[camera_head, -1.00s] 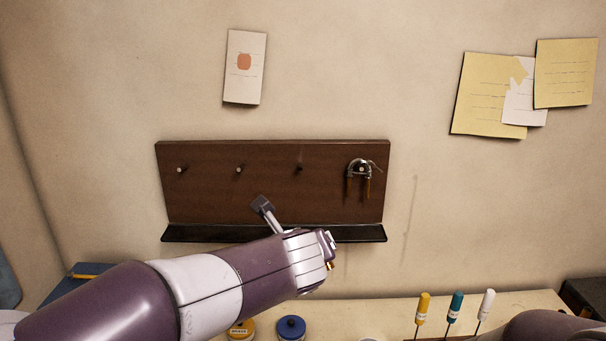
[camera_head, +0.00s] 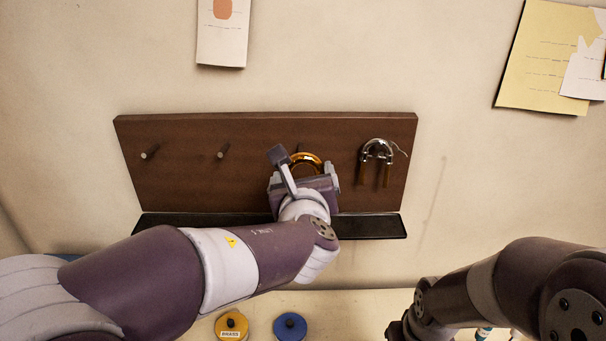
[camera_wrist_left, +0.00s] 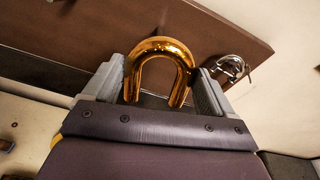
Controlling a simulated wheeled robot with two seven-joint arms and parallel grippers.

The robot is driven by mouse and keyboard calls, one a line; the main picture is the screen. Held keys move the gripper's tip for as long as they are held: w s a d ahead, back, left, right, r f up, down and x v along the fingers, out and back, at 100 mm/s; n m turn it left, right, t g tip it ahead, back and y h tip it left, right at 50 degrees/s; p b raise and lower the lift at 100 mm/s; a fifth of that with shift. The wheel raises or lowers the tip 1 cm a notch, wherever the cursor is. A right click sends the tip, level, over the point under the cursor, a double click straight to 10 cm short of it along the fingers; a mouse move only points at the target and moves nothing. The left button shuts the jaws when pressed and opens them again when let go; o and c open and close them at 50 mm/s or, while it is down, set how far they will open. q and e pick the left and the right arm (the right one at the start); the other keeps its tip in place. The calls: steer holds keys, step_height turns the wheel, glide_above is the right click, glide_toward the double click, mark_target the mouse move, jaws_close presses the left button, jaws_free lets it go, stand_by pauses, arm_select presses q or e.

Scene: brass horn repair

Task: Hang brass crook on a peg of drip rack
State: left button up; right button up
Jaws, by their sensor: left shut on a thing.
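The brass crook (camera_head: 306,158) is a shiny gold U-shaped tube, held bend up in front of the drip rack (camera_head: 185,185). My left gripper (camera_head: 304,175) is shut on it. In the left wrist view the crook (camera_wrist_left: 160,48) stands between the two fingers of my left gripper (camera_wrist_left: 160,85). The rack is a dark wooden board with a row of pegs. A peg (camera_head: 298,148) shows just behind the crook's top; I cannot tell whether they touch. Two pegs to the left are bare, one (camera_head: 222,152) nearer. My right gripper's fingers are out of view.
A silver crook (camera_head: 377,150) hangs at the rack's right end, close to my left gripper. A black drip tray (camera_head: 370,227) runs below the board. On the bench (camera_head: 360,300) stand a yellow tin (camera_head: 231,326) and a blue tin (camera_head: 290,326). Paper notes hang on the wall above.

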arm_select(q)
steer(key=x, duration=0.2)
steer(key=p+x, duration=0.1)
steer(key=x, duration=0.3)
steer(key=shift+w+r, duration=0.1)
steer(key=shift+r, duration=0.25)
steer(key=p+x, duration=0.1)
steer(key=x, duration=0.2)
steer(key=shift+w+f, duration=0.25)
steer(key=shift+w, duration=0.05)
steer(key=shift+w+f+b, duration=0.2)
steer(key=shift+b, duration=0.55)
steer(key=shift+w, duration=0.15)
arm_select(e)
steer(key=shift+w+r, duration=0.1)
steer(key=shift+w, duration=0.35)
arm_select(q)
steer(key=o, duration=0.9)
